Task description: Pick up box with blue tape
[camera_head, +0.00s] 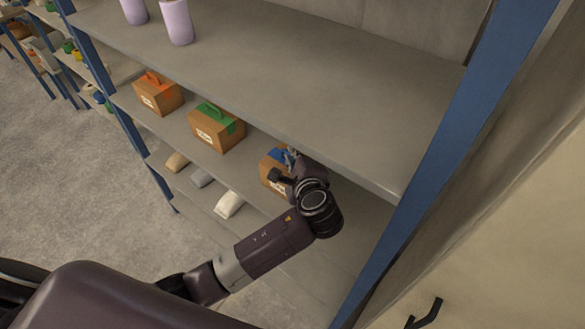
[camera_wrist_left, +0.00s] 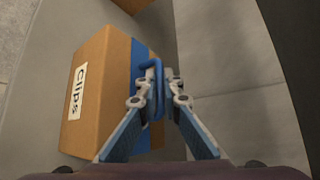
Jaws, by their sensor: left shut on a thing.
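The box with blue tape (camera_head: 270,170) is a brown carton on the middle shelf, at the right end of a row of boxes. In the left wrist view the same box (camera_wrist_left: 100,97) shows a white "Clips" label, a blue tape band and a blue handle on top. My left gripper (camera_head: 287,165) is at the top of this box; in the left wrist view its fingers (camera_wrist_left: 160,82) are shut on the blue handle. In the head view my gripper and arm hide part of the box. My right gripper is not in view.
A box with green tape (camera_head: 215,132) and a box with orange tape (camera_head: 158,97) stand left on the same shelf (camera_head: 180,128). The upper shelf board (camera_head: 300,85) overhangs close to my arm. A blue post (camera_head: 450,140) stands at right. Small items (camera_head: 228,204) lie on the shelf below.

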